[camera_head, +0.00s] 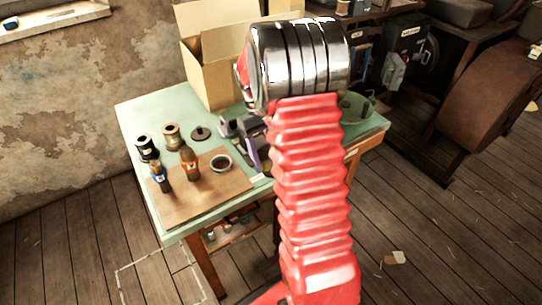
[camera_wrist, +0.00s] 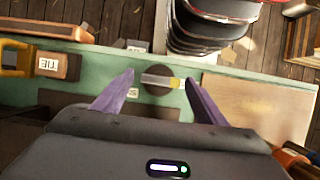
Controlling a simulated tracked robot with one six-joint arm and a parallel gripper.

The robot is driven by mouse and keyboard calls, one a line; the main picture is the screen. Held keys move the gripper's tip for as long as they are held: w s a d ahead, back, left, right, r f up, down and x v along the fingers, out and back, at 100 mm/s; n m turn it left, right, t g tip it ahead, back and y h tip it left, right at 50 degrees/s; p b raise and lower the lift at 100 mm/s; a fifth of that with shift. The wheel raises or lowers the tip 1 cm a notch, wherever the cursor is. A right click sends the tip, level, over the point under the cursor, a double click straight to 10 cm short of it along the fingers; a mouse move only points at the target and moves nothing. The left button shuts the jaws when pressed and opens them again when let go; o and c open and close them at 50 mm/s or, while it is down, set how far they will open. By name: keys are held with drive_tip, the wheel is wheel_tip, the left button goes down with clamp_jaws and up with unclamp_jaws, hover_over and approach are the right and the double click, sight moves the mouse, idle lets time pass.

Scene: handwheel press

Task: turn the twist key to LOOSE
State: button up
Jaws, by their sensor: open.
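The twist key (camera_wrist: 157,84) is a dark round knob with a pale grey bar across it, lying roughly left to right in the wrist view. A yellow patch marks the bar's right end. My gripper (camera_wrist: 160,76) is open, with one purple finger on each side of the knob and nothing visibly held. Whether either finger touches the bar cannot be told. Small white labels (camera_wrist: 132,93) sit near the knob, too small to read. In the head view my red arm hides the key, and only part of my gripper's purple finger shows.
The green table (camera_head: 130,112) holds a wooden board (camera_head: 205,200) with two bottles (camera_head: 188,163) and a dark ring (camera_head: 220,163). Spools (camera_head: 172,137) and a cardboard box (camera_head: 210,65) stand behind. A yellow-handled tool (camera_wrist: 14,57) lies left in the wrist view. Machines stand right.

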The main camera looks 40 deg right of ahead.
drive_tip(key=v, duration=1.3)
drive_tip(key=shift+w+r, duration=0.2)
drive_tip(key=shift+r, duration=0.05)
idle(0.4)
